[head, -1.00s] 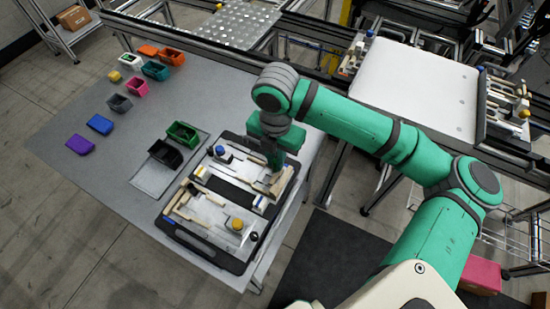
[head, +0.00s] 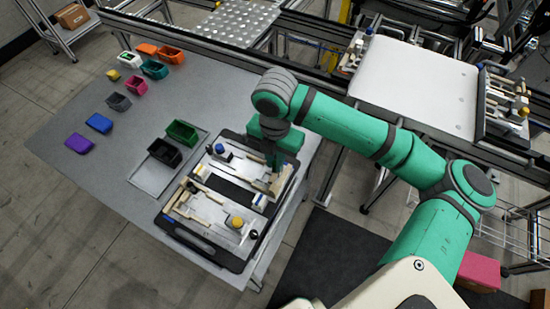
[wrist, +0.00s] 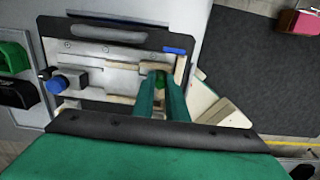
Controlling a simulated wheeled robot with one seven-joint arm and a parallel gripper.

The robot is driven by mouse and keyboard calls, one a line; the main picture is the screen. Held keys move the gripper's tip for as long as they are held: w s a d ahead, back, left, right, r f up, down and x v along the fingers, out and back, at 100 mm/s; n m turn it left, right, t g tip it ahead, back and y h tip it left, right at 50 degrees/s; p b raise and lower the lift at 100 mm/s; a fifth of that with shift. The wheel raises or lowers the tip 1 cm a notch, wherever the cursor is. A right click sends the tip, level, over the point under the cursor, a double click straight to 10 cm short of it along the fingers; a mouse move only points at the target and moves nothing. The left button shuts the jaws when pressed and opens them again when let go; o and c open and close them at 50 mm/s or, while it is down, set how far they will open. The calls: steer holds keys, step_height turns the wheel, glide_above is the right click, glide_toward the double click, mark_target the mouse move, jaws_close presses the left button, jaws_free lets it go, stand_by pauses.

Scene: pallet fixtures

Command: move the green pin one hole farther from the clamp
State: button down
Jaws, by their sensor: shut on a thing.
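My gripper (wrist: 161,103) is over the right part of the fixture pallet. In the wrist view its two green fingers are shut on the green pin (wrist: 159,80), whose top shows between them. The pin's lower end and any hole beneath it are hidden. The gripper also shows in the head view (head: 274,163), where the pin cannot be made out. A clamp with a blue knob (wrist: 56,85) sits left of the fingers in the wrist view; a blue knob (head: 219,149) also shows at the pallet's upper left in the head view.
The dark-edged pallet (head: 210,252) lies on a grey table (head: 80,180). It carries pale wooden strips and a yellow knob (head: 236,223). Black (head: 164,152) and green (head: 182,132) bins stand just left of it. Several coloured bins stand farther left. The floor lies to the right.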

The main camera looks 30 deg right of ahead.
steer(key=shift+f, duration=0.1)
steer(key=c, duration=1.7)
jaws_free()
step_height(320, 180, up, 11)
steer(key=shift+f, duration=0.1)
